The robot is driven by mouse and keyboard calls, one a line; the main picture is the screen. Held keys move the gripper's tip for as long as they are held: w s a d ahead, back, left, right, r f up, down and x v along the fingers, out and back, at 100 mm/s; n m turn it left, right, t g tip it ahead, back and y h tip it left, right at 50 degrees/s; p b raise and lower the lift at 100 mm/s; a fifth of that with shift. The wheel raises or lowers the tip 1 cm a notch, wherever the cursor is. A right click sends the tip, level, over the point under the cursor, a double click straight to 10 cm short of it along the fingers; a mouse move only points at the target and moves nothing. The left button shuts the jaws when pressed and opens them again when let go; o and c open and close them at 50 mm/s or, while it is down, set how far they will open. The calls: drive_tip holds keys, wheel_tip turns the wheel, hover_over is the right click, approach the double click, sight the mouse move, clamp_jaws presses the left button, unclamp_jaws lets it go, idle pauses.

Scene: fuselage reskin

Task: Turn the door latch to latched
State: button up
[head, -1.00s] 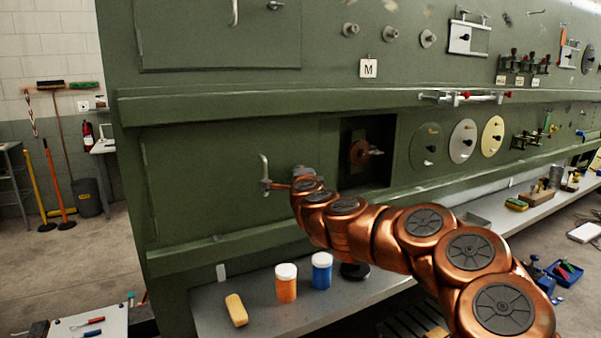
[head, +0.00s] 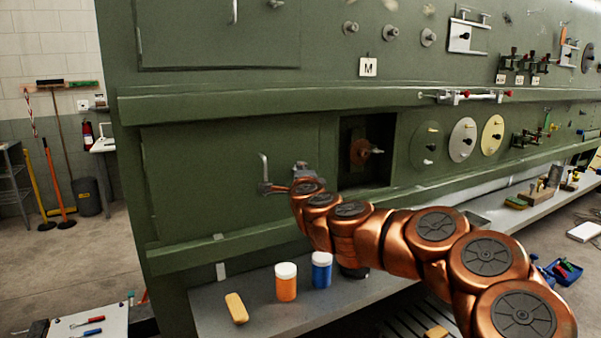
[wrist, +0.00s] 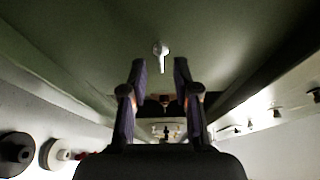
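The door latch (head: 264,168) is a pale lever handle on the green lower door (head: 210,165). Its lever points up in the head view. My gripper (head: 270,188) is at the foot of the lever, pointing left along the door face, and partly hides the latch's base. In the wrist view the latch (wrist: 161,55) shows as a small pale lever just past the gap between the two fingertips. My gripper (wrist: 160,66) is open there, with nothing between its fingers. I cannot tell whether a finger touches the latch.
A square recess (head: 378,130) with a rusty round part lies right of the door. A green ledge (head: 230,240) runs below it. On the shelf (head: 210,305) stand an orange jar (head: 286,283), a blue jar (head: 321,270) and a yellow block (head: 236,308).

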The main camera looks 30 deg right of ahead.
drive_tip(key=v, duration=1)
drive_tip(key=shift+r, duration=0.1)
idle(0.4)
